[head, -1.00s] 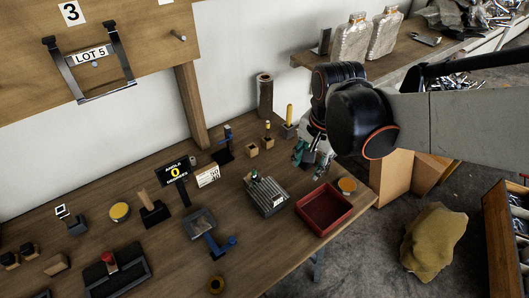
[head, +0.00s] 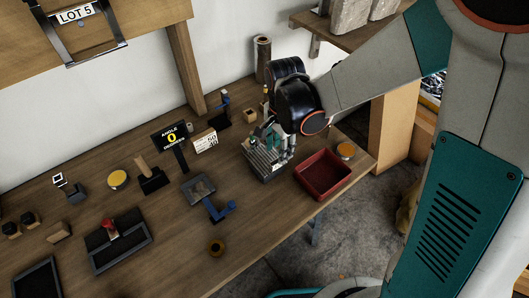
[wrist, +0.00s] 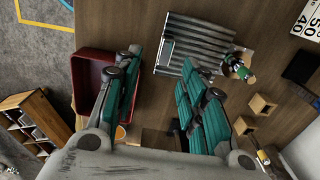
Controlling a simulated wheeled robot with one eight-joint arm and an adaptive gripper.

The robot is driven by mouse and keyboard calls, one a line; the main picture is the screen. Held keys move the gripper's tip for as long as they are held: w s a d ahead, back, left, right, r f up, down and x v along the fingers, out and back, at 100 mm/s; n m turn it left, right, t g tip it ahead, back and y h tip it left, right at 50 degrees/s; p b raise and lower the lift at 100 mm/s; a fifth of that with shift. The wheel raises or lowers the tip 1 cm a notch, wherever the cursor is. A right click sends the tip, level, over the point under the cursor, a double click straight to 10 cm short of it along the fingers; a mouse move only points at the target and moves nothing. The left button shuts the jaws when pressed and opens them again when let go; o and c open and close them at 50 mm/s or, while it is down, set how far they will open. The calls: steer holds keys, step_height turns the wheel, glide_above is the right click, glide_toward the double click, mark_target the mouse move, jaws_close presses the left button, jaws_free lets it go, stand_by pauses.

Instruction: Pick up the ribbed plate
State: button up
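The ribbed plate (head: 262,168) is a grey slab with parallel ridges, lying on the wooden table left of a red tray. It also shows in the wrist view (wrist: 200,38), with a pale label on one side and a small green-and-black object at its other edge. My gripper (wrist: 163,60) is open and empty, with its teal-padded fingers apart. In the wrist view the plate lies beyond the fingertips, mostly toward the right finger. In the head view my gripper (head: 284,155) overlaps the plate's right side and hides part of it; contact cannot be told.
The red tray (head: 299,178) stands close to the right of the plate, with a round orange-topped thing (head: 346,149) beyond it. Bare table lies in front (head: 262,222).

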steer(key=f, duration=0.2)
steer(key=f+b, duration=0.1)
steer(key=f, duration=0.1)
steer(key=f+b, duration=0.1)
steer(key=f, duration=0.1)
steer(key=shift+w+a+f, duration=0.2)
steer(key=shift+w, duration=0.15)
jaws_close()
